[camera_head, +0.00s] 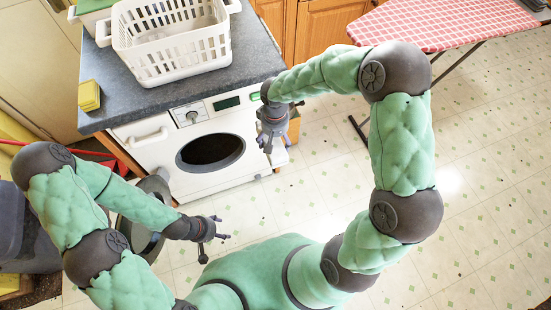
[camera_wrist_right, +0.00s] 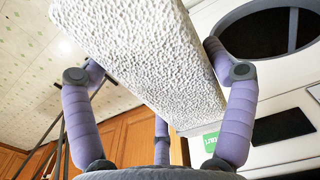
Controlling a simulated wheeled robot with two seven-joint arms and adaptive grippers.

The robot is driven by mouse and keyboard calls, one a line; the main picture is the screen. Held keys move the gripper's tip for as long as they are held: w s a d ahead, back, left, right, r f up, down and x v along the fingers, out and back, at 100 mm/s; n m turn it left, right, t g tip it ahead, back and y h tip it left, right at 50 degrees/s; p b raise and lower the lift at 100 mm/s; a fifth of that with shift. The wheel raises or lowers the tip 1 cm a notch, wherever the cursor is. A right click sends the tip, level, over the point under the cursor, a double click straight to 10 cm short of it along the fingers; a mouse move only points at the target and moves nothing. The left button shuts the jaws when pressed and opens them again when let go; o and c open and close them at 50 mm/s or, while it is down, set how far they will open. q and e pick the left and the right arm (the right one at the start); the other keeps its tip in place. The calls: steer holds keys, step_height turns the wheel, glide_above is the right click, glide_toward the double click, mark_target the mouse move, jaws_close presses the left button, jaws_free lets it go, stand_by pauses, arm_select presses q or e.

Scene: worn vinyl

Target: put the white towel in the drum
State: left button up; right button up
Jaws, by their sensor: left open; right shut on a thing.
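The white towel (camera_wrist_right: 150,60) is a textured white block between the fingers of my right gripper (camera_wrist_right: 158,78) in the right wrist view. My right gripper (camera_head: 272,138) is shut on it, in front of the washer's right side. In the head view only a little of the towel (camera_head: 280,157) shows below the fingers. The drum (camera_head: 210,152) is the dark round opening in the white washer's front, left of the right gripper; it also shows in the right wrist view (camera_wrist_right: 258,36). The towel is outside it. My left gripper (camera_head: 214,247) is open and empty, below the drum in the picture.
A dark ring (camera_head: 141,238), seemingly the washer door swung open, is partly hidden by my left arm. A white basket (camera_head: 171,55) and yellow sponges (camera_head: 89,95) sit on the counter (camera_head: 140,105). An ironing board (camera_head: 455,25) stands back right.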

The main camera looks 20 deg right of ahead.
step_height(320, 180, down, 8)
steer(key=b, duration=0.6)
steer(key=shift+r, duration=0.15)
